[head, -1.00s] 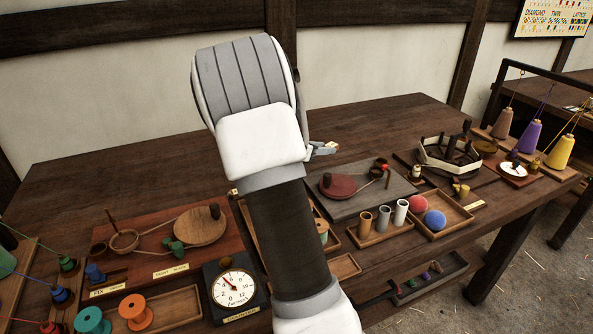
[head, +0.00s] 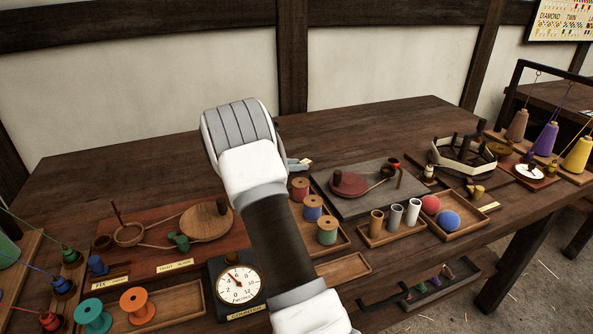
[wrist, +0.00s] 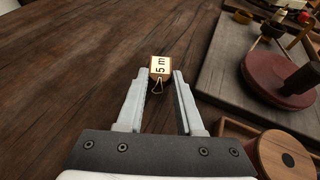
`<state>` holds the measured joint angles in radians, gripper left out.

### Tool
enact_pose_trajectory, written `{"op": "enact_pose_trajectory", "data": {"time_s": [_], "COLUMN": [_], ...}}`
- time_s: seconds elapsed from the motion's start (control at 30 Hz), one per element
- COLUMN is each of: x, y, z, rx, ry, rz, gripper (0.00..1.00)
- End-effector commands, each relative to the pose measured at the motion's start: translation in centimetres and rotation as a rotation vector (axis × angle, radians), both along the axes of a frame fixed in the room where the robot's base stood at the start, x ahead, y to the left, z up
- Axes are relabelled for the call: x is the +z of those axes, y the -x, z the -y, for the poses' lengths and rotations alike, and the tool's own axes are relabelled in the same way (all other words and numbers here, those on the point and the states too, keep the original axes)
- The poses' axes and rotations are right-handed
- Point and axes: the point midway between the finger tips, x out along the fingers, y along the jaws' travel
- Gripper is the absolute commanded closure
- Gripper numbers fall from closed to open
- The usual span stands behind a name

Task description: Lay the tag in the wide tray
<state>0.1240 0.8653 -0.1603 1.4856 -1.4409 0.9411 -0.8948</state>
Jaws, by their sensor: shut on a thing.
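The tag is a small pale block marked "5 m" with a wire clip (wrist: 160,70). It sits between the fingertips of my gripper (wrist: 158,86) in the wrist view, above bare table. In the head view the tag (head: 307,161) is a small pale speck beside my gripper (head: 299,164), whose fingers are mostly hidden behind my wrist. Which tray is the wide one is not clear. A shallow, empty-looking wooden tray (head: 343,268) lies at the front middle, partly behind my arm.
A spool tray (head: 335,246), a cup rack (head: 378,240) and a ball tray (head: 462,230) line the table's front. A grey board with a red disc (head: 348,184) lies right of my gripper. A dial (head: 236,284) stands at the front. The table's back left is clear.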

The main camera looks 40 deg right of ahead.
Motion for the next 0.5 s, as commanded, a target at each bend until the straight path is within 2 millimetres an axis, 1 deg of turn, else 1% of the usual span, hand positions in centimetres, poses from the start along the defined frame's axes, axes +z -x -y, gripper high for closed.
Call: {"op": "enact_pose_trajectory", "data": {"time_s": [0.03, 0.07, 0.27, 0.43, 0.47, 0.5], "x": [-0.86, -0.98, -0.83, -1.31, -1.23, -1.20], "y": [0.03, 0.04, 0.02, 0.01, 0.01, 0.01], "z": [0.06, 0.06, 0.05, 0.01, 0.01, 0.01], "rx": [-0.001, -0.001, 0.000, 0.000, 0.000, 0.000], "ry": [0.000, 0.001, 0.001, 0.001, 0.001, 0.000], "rz": [-0.001, -0.001, 0.001, 0.000, 0.000, 0.001], "gripper": [1.00, 1.00, 1.00, 1.00, 0.61, 0.54]}}
